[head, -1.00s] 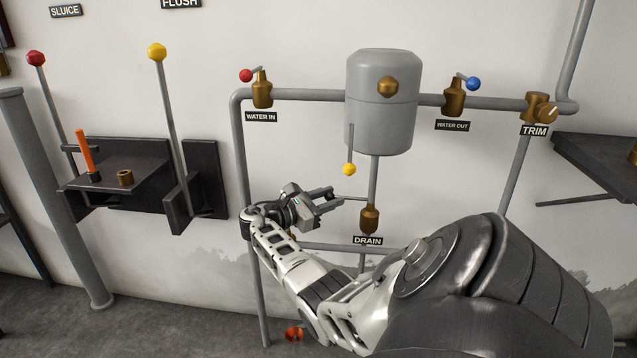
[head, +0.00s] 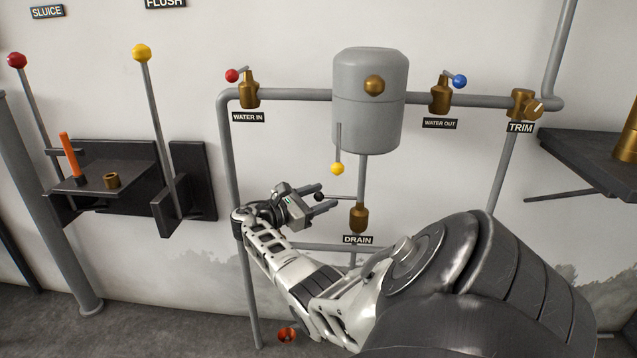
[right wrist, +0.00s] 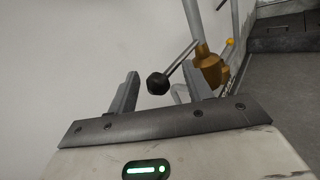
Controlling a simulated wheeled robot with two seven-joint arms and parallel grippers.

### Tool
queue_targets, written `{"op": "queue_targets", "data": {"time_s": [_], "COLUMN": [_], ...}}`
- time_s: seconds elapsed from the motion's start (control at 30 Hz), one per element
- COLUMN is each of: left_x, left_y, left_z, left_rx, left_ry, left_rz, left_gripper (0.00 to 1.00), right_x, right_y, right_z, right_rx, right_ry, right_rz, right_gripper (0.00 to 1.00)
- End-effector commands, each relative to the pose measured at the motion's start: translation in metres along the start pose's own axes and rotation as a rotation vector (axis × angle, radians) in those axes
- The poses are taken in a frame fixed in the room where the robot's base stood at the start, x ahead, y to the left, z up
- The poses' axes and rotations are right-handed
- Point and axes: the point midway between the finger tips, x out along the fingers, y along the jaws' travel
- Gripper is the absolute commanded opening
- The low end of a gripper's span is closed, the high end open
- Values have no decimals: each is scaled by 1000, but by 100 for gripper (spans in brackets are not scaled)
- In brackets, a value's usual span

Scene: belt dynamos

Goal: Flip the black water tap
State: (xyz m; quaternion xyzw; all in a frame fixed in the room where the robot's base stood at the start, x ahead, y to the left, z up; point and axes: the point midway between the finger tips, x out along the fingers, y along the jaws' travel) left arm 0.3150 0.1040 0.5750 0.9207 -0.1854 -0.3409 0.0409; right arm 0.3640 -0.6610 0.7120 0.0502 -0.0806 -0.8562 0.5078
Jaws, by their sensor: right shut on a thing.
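The black water tap is the brass drain valve (head: 358,218) on the pipe below the grey tank. Its thin lever points left and ends in a black ball (head: 319,196). My right gripper (head: 328,197) is at the lever's end, with one finger on each side of the ball. In the right wrist view the black ball (right wrist: 158,83) sits between the two fingers, and the lever runs up to the brass valve (right wrist: 208,66). The right gripper is shut on the ball; the exact contact is hard to see. My left gripper is out of view.
The grey tank (head: 369,100) hangs above, with a yellow-ball lever (head: 338,168). Red-ball (head: 249,90) and blue-ball (head: 441,95) taps and a trim knob (head: 524,105) sit on the upper pipe. A dark shelf (head: 590,160) juts out at right.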

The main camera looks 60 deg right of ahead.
Motion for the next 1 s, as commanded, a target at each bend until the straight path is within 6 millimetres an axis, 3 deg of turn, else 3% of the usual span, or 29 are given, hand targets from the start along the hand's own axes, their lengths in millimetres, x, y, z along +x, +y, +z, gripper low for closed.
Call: {"op": "queue_targets", "data": {"time_s": [0.17, 0.4, 0.7, 1.0], "left_x": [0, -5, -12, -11], "left_y": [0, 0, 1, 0], "left_z": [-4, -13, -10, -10], "left_rx": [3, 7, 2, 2], "left_ry": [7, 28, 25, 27], "left_rz": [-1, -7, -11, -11], "left_gripper": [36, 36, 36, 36], "right_x": [-4, -54, -123, -157], "right_y": [4, 4, 1, 0], "right_z": [5, 4, 2, 1], "right_rx": [6, 4, 2, 1], "right_ry": [-7, -2, -1, -2], "right_rz": [10, 11, 3, -1], "right_gripper": [42, 42, 42, 42]}}
